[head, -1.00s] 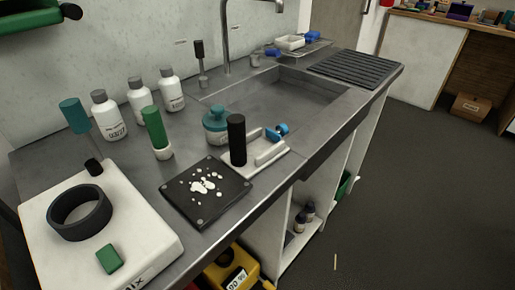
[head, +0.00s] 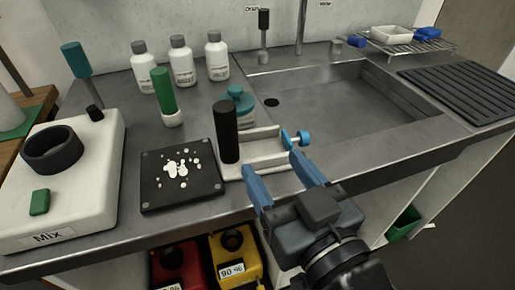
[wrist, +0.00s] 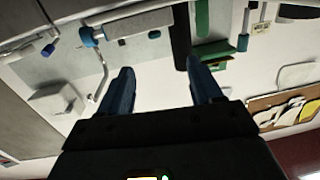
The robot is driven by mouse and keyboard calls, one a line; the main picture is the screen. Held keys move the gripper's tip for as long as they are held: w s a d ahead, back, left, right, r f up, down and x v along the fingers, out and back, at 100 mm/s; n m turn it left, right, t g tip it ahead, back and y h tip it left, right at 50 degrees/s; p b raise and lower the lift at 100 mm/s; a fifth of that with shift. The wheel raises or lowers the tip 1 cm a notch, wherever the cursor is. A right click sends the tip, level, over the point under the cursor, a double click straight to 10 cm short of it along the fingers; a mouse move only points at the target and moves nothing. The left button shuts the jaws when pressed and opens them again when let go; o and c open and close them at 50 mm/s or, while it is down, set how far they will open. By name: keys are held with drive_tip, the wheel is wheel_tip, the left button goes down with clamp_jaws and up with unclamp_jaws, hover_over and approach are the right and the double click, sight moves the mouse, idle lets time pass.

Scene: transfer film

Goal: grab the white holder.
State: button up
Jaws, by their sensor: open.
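The white holder (head: 262,172) is a low white piece with raised bars, on the steel counter near its front edge. A blue knob (head: 303,138) sticks out at its right. A black cylinder (head: 227,132) stands upright at its left end and hides part of it. My gripper (head: 273,166) has blue fingers, spread apart and empty, at the counter's front edge, pointing at the holder. Fingers and holder look apart, but the exact gap is unclear. In the wrist view, the holder's white bar (wrist: 143,21) and blue knob (wrist: 88,37) show beyond the open fingers (wrist: 160,67).
A black plate with white spots (head: 182,190) lies left of the holder. A teal-capped jar (head: 238,106) stands close behind it. A green-handled tool (head: 164,95) and several white bottles (head: 182,62) stand farther back. The sink (head: 340,105) is to the right.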

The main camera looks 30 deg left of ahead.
sight(230, 122)
drive_tip(key=shift+n+g+y, duration=0.5)
drive_tip(key=shift+n+y, duration=0.1)
drive_tip(key=shift+n, duration=0.1)
drive_tip(key=a+r, duration=0.2)
drive_tip(key=a, duration=0.2)
drive_tip(key=shift+s+a+r, duration=0.1)
drive_tip(key=shift+s+r, duration=0.1)
drive_tip(key=shift+r, duration=0.2)
drive_tip(key=p+x, duration=0.1)
drive_tip(key=x, duration=0.6)
drive_tip(key=shift+w+a+r, duration=0.15)
drive_tip(key=shift+a, duration=0.05)
clamp_jaws()
